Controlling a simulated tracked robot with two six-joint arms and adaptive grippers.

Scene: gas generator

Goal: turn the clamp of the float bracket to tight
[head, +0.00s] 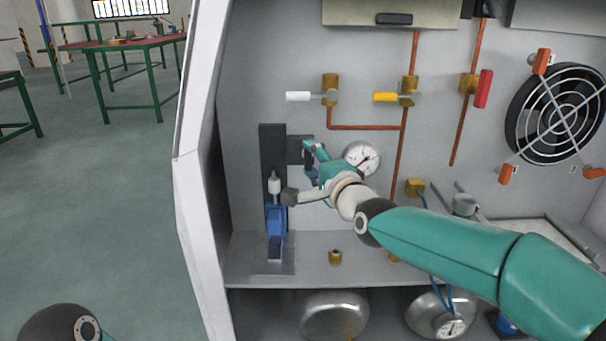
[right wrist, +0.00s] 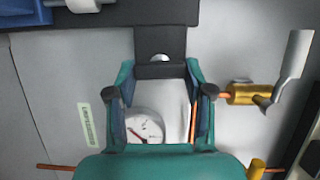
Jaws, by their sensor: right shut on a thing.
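The float bracket (head: 272,150) is a dark upright rail on the left of the cabinet's back wall, with a dark block (head: 298,143) sticking out to the right. It also shows as a dark bar along the top of the right wrist view (right wrist: 115,14). A dark piece (right wrist: 160,70) projects from it, which I take for the clamp. My right gripper (head: 311,160) has its teal fingers on both sides of this piece, shut on it. Whether the clamp is tight cannot be told. My left gripper is not in view.
Below on the rail are a white cylinder (head: 274,184) and a blue part (head: 276,220). A round gauge (head: 361,159) is close to the right gripper. White (head: 300,96), yellow (head: 385,97) and red (head: 483,89) valve handles sit above. A brass fitting (head: 335,257) stands on the shelf.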

